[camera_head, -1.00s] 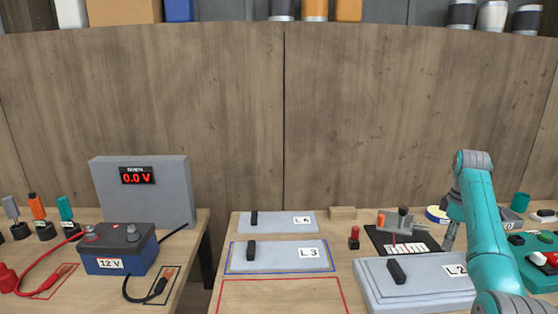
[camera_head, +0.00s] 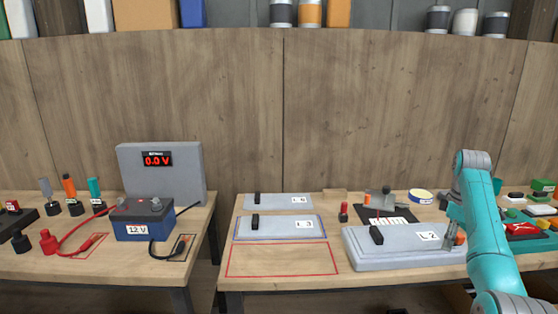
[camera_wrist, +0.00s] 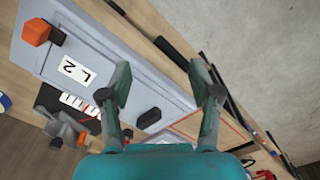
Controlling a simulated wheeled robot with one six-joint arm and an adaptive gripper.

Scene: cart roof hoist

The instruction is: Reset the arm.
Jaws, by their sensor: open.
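My gripper (camera_head: 450,236) hangs at the right end of the grey L2 slab (camera_head: 385,246), partly behind my teal arm. In the wrist view its two fingers (camera_wrist: 160,82) are spread apart with nothing between them. The L2 slab also shows below the fingers in the wrist view (camera_wrist: 100,45), with its label, a black handle (camera_wrist: 149,118) and an orange-topped knob (camera_wrist: 36,32). In the head view, an orange piece (camera_head: 460,239) shows beside my gripper. Whether the fingers touch anything cannot be told.
Slabs L3 (camera_head: 275,228) and L6 (camera_head: 285,201) lie left of L2, behind an empty red outline (camera_head: 282,262). A 12 V battery (camera_head: 140,222) and a 0.0 V display box (camera_head: 165,170) stand on the left table. A gap separates the tables. A wooden wall (camera_head: 380,120) rises behind.

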